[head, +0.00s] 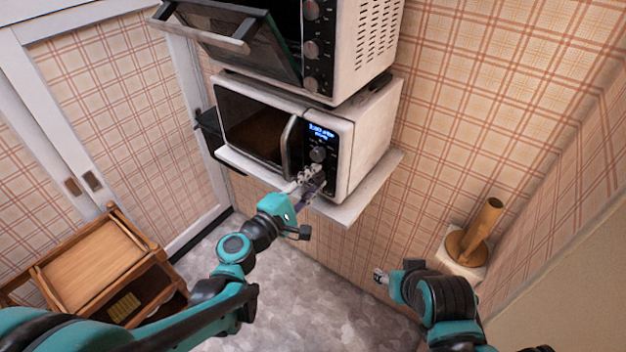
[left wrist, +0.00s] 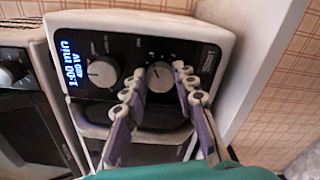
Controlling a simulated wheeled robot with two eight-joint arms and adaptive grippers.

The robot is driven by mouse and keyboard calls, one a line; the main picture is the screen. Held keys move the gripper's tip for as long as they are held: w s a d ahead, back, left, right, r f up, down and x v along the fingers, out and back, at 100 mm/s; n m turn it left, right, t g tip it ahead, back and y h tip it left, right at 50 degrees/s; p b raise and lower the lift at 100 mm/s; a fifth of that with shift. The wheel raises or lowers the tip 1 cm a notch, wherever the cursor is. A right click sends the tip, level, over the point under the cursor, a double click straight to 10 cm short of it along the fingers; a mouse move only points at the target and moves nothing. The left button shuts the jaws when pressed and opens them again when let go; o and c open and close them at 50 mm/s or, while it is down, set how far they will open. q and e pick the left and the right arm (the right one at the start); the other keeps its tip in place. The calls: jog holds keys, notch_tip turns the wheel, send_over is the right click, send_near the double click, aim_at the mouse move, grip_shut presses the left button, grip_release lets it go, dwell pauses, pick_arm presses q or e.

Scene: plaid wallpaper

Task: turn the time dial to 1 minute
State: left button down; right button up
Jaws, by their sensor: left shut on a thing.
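The white microwave (head: 352,150) stands on a wall shelf, its door shut. Its black panel has a lit display (head: 321,131), which reads 1:00 min and 480 W in the left wrist view (left wrist: 71,62). Below it are two round dials. The upper dial (head: 317,154) is free, and it also shows in the left wrist view (left wrist: 102,72). My left gripper (head: 314,174) is at the lower one, the time dial (left wrist: 160,76), with one finger on each side, shut on it. The fingers partly hide it. My right gripper (head: 379,275) is away at the lower right, touching nothing visible.
An oven (head: 345,50) with its door (head: 235,42) hanging open sits on top of the microwave. The shelf edge (head: 345,212) juts out below. A wooden cart (head: 95,265) stands at lower left, and a wooden holder (head: 470,245) at right. The floor between is clear.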

pick_arm(q)
jog(key=c, duration=1.2)
grip_release()
jog(key=shift+s, duration=0.1)
jog(key=v, duration=1.2)
